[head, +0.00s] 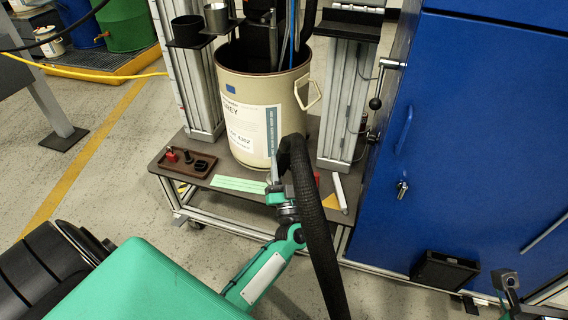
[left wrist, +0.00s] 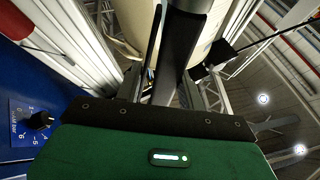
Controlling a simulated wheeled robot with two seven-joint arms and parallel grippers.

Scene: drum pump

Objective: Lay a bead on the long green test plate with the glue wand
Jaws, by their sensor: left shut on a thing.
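The long green test plate (head: 238,184) lies flat on the dark platform in front of the drum, left of my left gripper. My left gripper (head: 274,184) is over the platform's front edge, shut on a dark part that I take for the glue wand. In the left wrist view, this dark wand (left wrist: 176,52) stands between the fingers (left wrist: 168,90). A thick black hose (head: 318,225) arches beside the gripper and hides part of it. The wand's tip cannot be made out. My right gripper (head: 508,281) shows only partly at the lower right; its jaws are unclear.
A cream drum (head: 240,95) with a label stands on the platform between two metal columns. A brown tray (head: 177,171) with small red and black parts is at the left. A white stick (head: 340,192) lies at the right. A blue cabinet (head: 480,130) closes off the right side.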

